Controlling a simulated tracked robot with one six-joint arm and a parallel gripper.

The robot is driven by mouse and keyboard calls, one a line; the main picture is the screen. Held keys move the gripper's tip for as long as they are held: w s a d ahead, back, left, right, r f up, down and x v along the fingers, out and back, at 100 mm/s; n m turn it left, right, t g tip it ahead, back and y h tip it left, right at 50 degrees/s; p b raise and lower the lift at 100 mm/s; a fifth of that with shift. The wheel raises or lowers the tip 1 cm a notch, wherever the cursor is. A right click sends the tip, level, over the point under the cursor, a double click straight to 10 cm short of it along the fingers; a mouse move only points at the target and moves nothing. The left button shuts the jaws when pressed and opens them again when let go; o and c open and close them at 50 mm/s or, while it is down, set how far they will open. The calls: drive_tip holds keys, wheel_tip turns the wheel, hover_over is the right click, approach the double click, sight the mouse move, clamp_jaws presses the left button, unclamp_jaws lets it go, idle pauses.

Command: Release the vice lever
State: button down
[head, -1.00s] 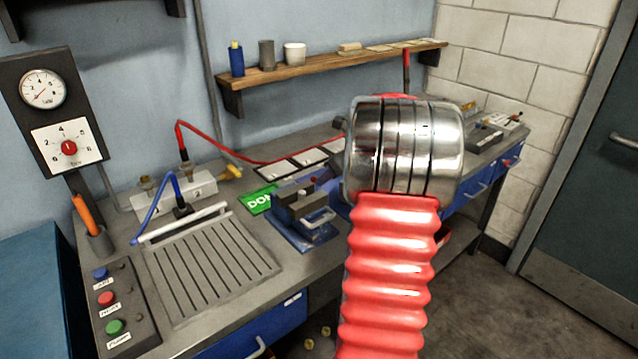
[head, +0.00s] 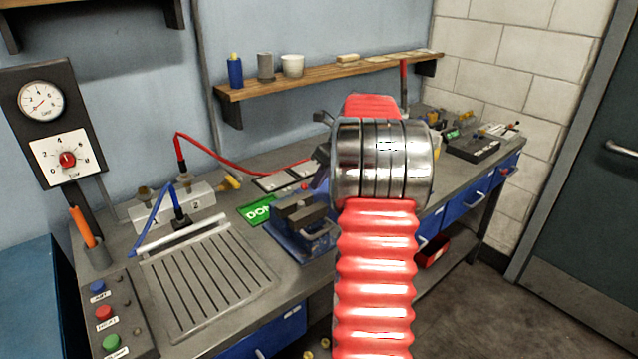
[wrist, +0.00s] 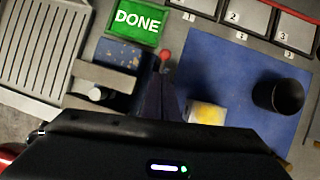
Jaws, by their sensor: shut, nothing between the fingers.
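The blue-based vice (head: 300,240) with grey jaws stands on the bench, left of my arm in the head view. In the wrist view the vice (wrist: 105,78) is at left, with a small white-topped round part by its jaws. A red knob (wrist: 165,54), seemingly the lever's end, shows at the vice's right side. My gripper (wrist: 160,80) is shut and empty, its dark fingers pointing at the knob from just below it in the picture. I cannot tell whether they touch. The rest of the lever is hidden. In the head view my arm hides the fingertips.
A green DONE plate (wrist: 138,21) lies behind the vice. A blue mat (wrist: 225,75) with a dark cup (wrist: 278,96) and a yellow-white block (wrist: 207,113) is to the right. A slotted plate (head: 210,265) lies left. A red cable (head: 240,155) runs behind.

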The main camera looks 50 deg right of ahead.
drive_tip(key=shift+r, duration=0.4)
drive_tip(key=shift+r, duration=0.1)
drive_tip(key=w+v, duration=0.1)
drive_tip(key=v, duration=1.1)
drive_tip(key=shift+w+d+r, duration=0.25)
drive_tip(key=shift+d+r, duration=0.05)
drive_tip(key=shift+r, duration=0.45)
